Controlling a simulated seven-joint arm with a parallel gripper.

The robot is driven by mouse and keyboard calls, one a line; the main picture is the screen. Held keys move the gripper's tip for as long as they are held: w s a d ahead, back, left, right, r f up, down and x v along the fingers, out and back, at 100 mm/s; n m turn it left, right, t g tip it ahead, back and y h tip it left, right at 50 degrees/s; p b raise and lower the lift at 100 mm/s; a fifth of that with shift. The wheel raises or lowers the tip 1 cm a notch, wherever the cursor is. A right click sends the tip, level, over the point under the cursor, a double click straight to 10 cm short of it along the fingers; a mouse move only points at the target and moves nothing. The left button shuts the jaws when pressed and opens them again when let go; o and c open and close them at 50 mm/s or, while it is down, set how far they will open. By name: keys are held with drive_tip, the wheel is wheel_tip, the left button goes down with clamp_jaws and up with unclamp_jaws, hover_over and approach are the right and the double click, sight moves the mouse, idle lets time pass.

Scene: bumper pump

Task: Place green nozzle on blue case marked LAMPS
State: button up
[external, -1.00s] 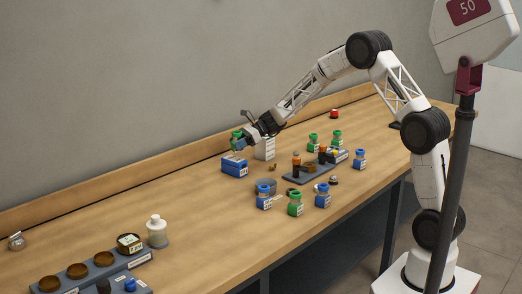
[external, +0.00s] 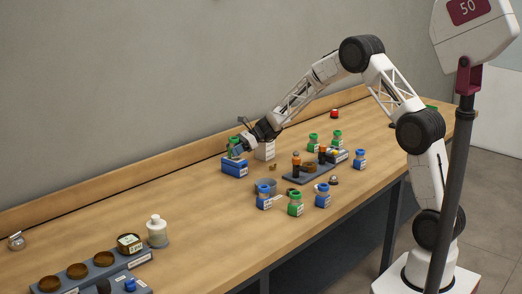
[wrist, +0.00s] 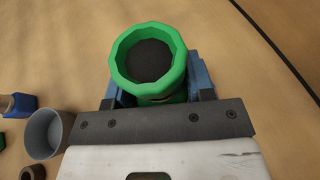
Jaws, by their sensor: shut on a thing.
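The green nozzle (wrist: 150,90) fills the top of the wrist view, a round green ring with a dark centre. My gripper (external: 238,147) is shut on it, with a blue-grey finger on each side. The blue case (external: 235,167) is on the table below my gripper in the external view. The nozzle (external: 235,151) appears right over the case's top. I cannot tell whether it touches the case. The LAMPS lettering is too small to read.
A dark tray (external: 308,172) holds small items.

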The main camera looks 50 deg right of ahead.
drive_tip(key=shift+f, duration=0.2)
drive_tip(key=shift+f, duration=0.15)
drive_tip(key=o, duration=1.1)
drive_tip(key=shift+c, duration=0.2)
drive_tip(key=v, duration=1.2)
